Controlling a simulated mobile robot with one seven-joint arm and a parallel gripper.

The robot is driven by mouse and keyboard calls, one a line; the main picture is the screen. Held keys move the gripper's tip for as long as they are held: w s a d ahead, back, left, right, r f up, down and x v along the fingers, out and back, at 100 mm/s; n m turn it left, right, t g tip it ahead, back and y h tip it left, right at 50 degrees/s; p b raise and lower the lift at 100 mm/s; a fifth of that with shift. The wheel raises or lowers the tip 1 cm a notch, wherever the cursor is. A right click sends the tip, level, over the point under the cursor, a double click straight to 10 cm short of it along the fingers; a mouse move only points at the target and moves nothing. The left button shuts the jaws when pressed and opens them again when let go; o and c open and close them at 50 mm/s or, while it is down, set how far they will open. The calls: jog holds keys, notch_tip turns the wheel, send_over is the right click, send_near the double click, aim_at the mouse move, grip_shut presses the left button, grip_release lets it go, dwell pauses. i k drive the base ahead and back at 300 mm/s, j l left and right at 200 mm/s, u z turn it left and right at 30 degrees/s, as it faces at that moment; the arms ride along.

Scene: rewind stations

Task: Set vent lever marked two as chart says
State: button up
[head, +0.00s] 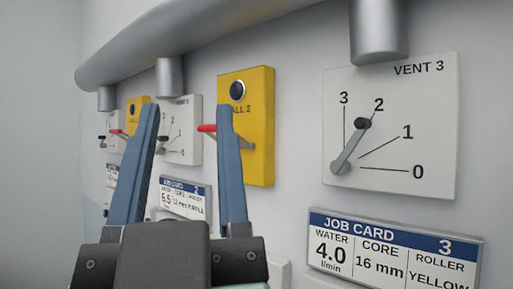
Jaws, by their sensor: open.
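My gripper (187,110) is open and empty, its two blue fingers pointing up and away in front of the wall. Between the fingers shows a white vent plate (190,120), second nearest along the wall, partly hidden by the left finger. Its number is too small to read. Its lever (161,139) has a dark knob at the plate's left side; its exact setting is unclear. The nearest plate, marked VENT 3 (430,130), has a grey lever (349,148) with a black knob, lying along the line to 2. No vent chart is readable.
Job card 2 (184,186) and job card 3 (392,250) hang below. A big grey pipe (190,35) runs above. Another yellow box (137,108) is farther left.

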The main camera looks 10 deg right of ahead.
aim_at(159, 150)
jog(key=u, duration=0.25)
jog(key=i+j+z, duration=0.1)
jog(key=i+j, duration=0.2)
jog(key=i+j+z, duration=0.15)
jog(key=i+j, duration=0.15)
jog(key=i+j+z, duration=0.1)
jog(key=i+j, duration=0.2)
jog(key=i+j+z, duration=0.15)
jog(key=j, duration=0.3)
jog(key=i+j+z, duration=0.1)
jog(key=i+j, duration=0.25)
jog(key=i+j+z, duration=0.15)
jog(key=j, duration=0.35)
jog(key=i+j+z, duration=0.1)
jog(key=i+j, duration=0.15)
jog(key=j, duration=0.2)
